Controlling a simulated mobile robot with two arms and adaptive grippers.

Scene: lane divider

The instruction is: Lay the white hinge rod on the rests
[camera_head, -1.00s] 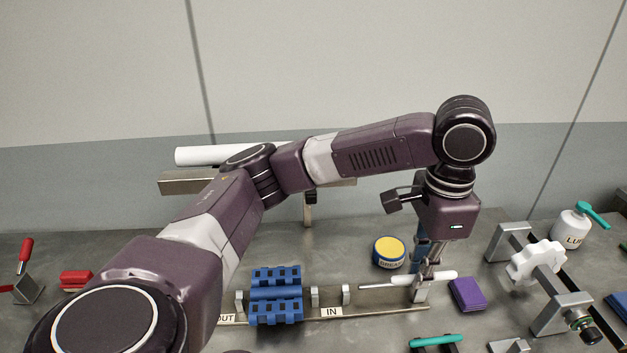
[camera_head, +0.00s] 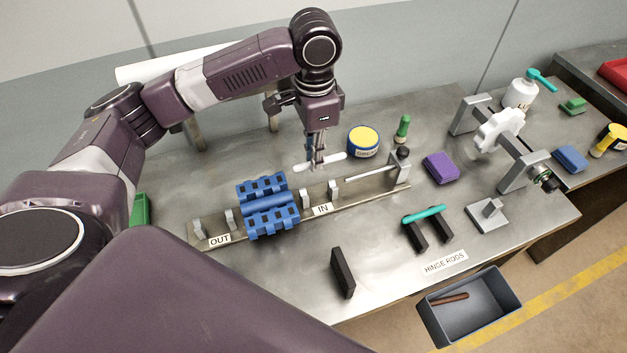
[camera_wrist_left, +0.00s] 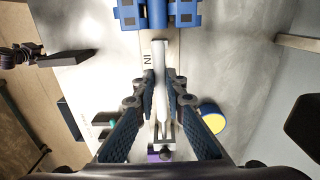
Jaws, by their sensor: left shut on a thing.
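The white hinge rod (camera_head: 338,157) is held in my left gripper (camera_head: 317,163), which is shut on it. The rod lies roughly level, behind the IN label and left of the grease tin. In the left wrist view the rod (camera_wrist_left: 160,78) passes between the fingertips (camera_wrist_left: 161,100), pointing toward the blue hinge. Its exact height above the bench is hard to tell. Dark upright rests (camera_head: 414,236) stand near the HINGE RODS label, with a teal rod (camera_head: 424,214) lying across them. Another dark upright (camera_head: 342,272) stands to their left. My right gripper is not in view.
A blue hinge (camera_head: 268,205) sits on the metal fixture (camera_head: 380,193) between the OUT and IN labels. A grease tin (camera_head: 363,141), a green-topped bottle (camera_head: 402,129) and a purple block (camera_head: 440,167) stand nearby. A grey bin (camera_head: 440,320) with a brown rod is below the bench edge.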

